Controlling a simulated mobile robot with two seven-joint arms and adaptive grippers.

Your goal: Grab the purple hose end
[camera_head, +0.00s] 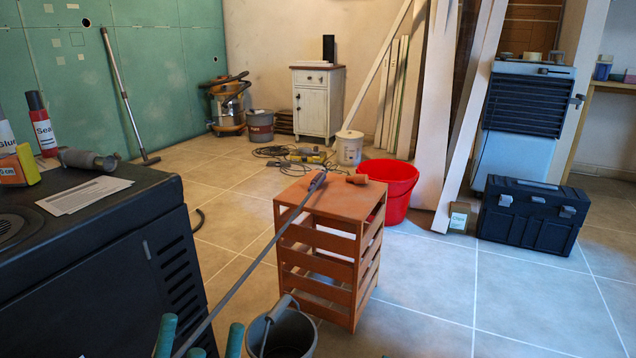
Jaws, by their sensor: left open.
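A long grey rod (255,262) slants from the orange crate (318,262) towards my left gripper. A dark bucket (290,335) stands close on its right. The black cabinet (100,275) fills the left. Tiled floor is free at the lower right.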

